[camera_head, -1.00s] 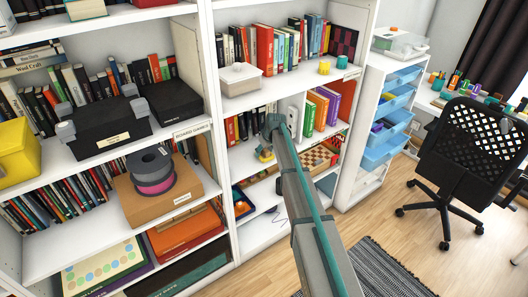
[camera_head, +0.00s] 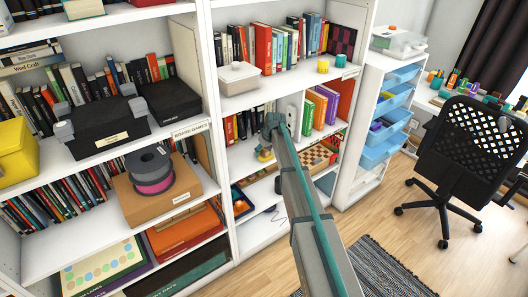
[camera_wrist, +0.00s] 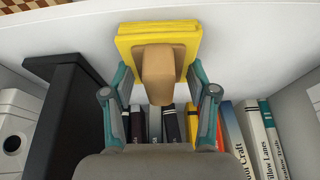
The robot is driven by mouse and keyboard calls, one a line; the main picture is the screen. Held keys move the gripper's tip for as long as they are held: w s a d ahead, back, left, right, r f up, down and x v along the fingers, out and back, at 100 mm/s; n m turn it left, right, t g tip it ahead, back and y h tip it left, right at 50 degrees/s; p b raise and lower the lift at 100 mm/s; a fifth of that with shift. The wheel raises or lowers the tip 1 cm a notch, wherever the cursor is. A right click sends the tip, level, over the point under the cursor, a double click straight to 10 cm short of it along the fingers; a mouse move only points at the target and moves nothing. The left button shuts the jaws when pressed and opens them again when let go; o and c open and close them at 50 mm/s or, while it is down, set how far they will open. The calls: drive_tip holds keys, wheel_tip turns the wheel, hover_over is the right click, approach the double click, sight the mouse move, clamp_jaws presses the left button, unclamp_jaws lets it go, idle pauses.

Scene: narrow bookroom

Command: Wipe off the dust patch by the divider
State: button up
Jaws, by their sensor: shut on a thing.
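My gripper (camera_wrist: 160,108) is shut on the tan handle (camera_wrist: 158,75) of a yellow wiping block (camera_wrist: 158,32). The block is over or on the white shelf board (camera_wrist: 235,45); I cannot tell whether it touches. A black upright divider (camera_wrist: 65,120) stands to the left of my gripper in the wrist view, apart from the block. No dust patch is clearly visible; the block and gripper hide part of the board.
Several books (camera_wrist: 255,135) stand behind and to the right of my gripper in the wrist view. A white holed box (camera_wrist: 18,125) is beyond the divider. Red books (camera_head: 243,124) and the shelf above (camera_head: 255,95) bound the space. A checkered board (camera_head: 318,157) lies on the shelf below.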

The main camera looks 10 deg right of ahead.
drive_tip(key=shift+w+a, duration=0.35)
drive_tip(key=shift+w, duration=0.4)
drive_tip(key=shift+s+d, duration=0.25)
drive_tip(key=shift+s, duration=0.35)
drive_tip(key=shift+s+d, duration=0.25)
drive_tip(key=shift+s, duration=0.3)
drive_tip(key=shift+w+a+f, duration=0.1)
drive_tip(key=shift+w+a, duration=0.15)
drive_tip(key=shift+w, duration=0.3)
drive_tip(key=shift+w+a, duration=0.25)
drive_tip(key=shift+w, duration=0.3)
drive_tip(key=shift+s, duration=0.1)
drive_tip(key=shift+s, duration=0.2)
drive_tip(key=shift+s+d, duration=0.45)
drive_tip(key=shift+s, duration=0.35)
drive_tip(key=shift+w+a, duration=0.2)
drive_tip(key=shift+w, duration=0.4)
